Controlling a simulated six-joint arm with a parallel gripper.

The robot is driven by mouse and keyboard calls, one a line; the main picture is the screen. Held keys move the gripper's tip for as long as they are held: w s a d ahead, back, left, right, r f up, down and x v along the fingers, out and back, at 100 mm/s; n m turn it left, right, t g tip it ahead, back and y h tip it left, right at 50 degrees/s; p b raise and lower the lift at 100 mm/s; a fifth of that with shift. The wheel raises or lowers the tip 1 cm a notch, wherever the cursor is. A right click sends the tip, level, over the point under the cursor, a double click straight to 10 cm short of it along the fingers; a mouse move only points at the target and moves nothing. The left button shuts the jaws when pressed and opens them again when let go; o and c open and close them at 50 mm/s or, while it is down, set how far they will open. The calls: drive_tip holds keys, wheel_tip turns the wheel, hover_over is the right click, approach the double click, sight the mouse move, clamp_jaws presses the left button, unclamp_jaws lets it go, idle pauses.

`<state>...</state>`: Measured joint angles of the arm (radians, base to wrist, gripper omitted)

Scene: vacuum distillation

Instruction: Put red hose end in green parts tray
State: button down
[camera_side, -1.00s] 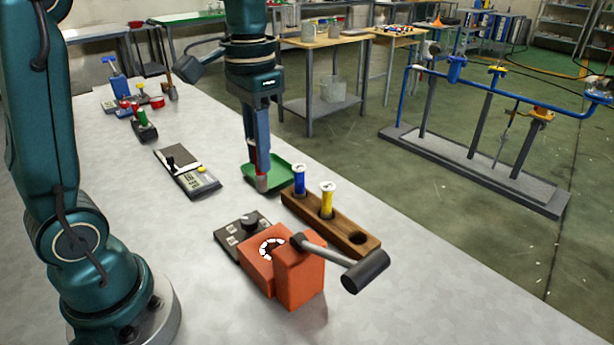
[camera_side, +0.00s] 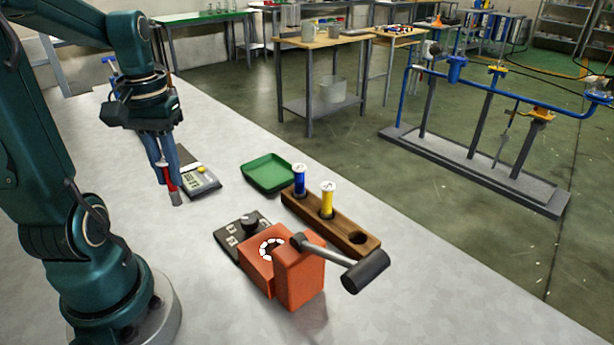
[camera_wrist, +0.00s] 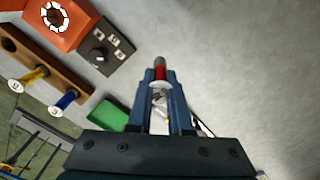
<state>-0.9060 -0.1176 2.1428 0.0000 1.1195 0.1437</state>
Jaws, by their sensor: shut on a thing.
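My gripper (camera_side: 163,162) is shut on the red hose end (camera_side: 170,185), a red piece with a grey tip pointing down. It holds the piece in front of the grey device with a keypad, left of the green parts tray (camera_side: 268,172). The tray looks empty and my gripper is clear of it. In the wrist view the red hose end (camera_wrist: 160,73) sticks out between the fingertips (camera_wrist: 160,84). The tray (camera_wrist: 108,116) shows there partly, cut off by the gripper body.
A wooden rack (camera_side: 345,229) with a blue spool (camera_side: 299,181) and a yellow spool (camera_side: 327,200) stands right of the tray. An orange box (camera_side: 293,275) with a handle and a dark knob panel (camera_side: 236,232) are nearer. The keypad device (camera_side: 203,184) lies beside my gripper.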

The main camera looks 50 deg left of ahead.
sight(177, 206)
drive_tip(key=shift+s+a+f, duration=0.15)
drive_tip(key=shift+f, duration=3.8)
drive_tip(key=shift+f, duration=0.15)
drive_tip(key=c, duration=0.8)
unclamp_jaws()
drive_tip(key=shift+c, duration=0.2)
